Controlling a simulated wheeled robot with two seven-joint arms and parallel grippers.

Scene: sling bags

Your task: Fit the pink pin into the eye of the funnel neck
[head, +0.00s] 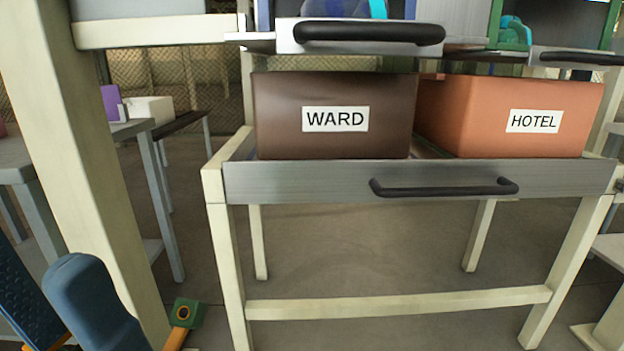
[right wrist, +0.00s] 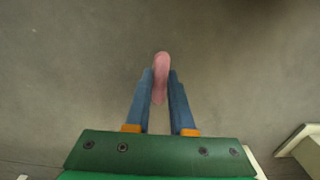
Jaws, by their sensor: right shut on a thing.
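My right gripper (right wrist: 161,73) is shut on the pink pin (right wrist: 162,62) in the right wrist view. The pin is a slim, rounded pink piece held lengthwise between the two blue fingers. Its rounded end sticks out a little past the fingertips, and its other end tapers between them. It is held above a bare grey floor, apart from anything else. The head view does not show my right gripper or the pin. I see no funnel neck in either view. Parts of my own arm show at the lower left of the head view; my left gripper's fingers do not.
A brown WARD bin (head: 283,115) and an orange HOTEL bin (head: 465,120) stand side by side on a cream-legged table with a grey drawer front (head: 300,184). Another drawer handle (head: 370,33) juts out above. A grey table (head: 137,128) stands at left. The floor in front is clear.

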